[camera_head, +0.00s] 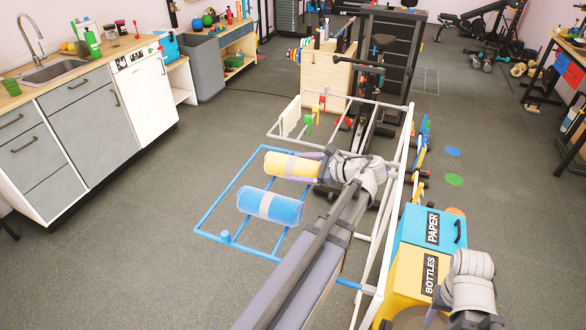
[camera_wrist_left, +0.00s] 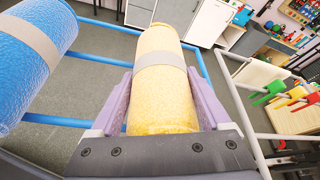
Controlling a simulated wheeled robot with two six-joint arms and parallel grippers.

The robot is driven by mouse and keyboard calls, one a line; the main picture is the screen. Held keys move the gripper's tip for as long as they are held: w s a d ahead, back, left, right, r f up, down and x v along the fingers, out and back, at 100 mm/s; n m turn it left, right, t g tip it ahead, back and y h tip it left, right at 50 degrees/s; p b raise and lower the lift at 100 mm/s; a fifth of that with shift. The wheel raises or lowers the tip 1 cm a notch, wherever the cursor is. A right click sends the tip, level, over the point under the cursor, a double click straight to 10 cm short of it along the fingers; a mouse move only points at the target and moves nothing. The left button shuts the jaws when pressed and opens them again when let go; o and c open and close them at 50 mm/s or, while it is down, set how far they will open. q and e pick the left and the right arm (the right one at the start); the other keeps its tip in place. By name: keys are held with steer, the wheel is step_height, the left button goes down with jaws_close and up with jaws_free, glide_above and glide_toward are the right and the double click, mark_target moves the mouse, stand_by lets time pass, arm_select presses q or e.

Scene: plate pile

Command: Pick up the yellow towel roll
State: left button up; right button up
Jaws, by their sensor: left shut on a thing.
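The yellow towel roll (camera_head: 284,166) has a pale band around its middle and lies over the far part of the blue wire rack (camera_head: 213,207). My left gripper (camera_head: 312,169) is shut on the roll's right end. In the left wrist view, the yellow roll (camera_wrist_left: 160,108) sits between the two purple fingers of my left gripper (camera_wrist_left: 160,82). I cannot tell whether the roll touches the rack. A blue towel roll (camera_head: 257,208) with a similar band lies on the rack beside it, also at the left in the wrist view (camera_wrist_left: 28,65).
A white frame (camera_head: 405,155) stands right of the rack. A blue PAPER box (camera_head: 415,222) and yellow BOTTLES box (camera_head: 408,268) stand at the lower right. The sink counter (camera_head: 62,84) runs along the left. Grey floor (camera_head: 150,230) lies clear between counter and rack.

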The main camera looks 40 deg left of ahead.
mark_target(299, 162)
arm_select(q)
steer(key=c, duration=0.6)
steer(key=shift+r, duration=0.1)
steer(key=shift+c, duration=0.2)
step_height(299, 162, up, 10)
steer(key=p, duration=1)
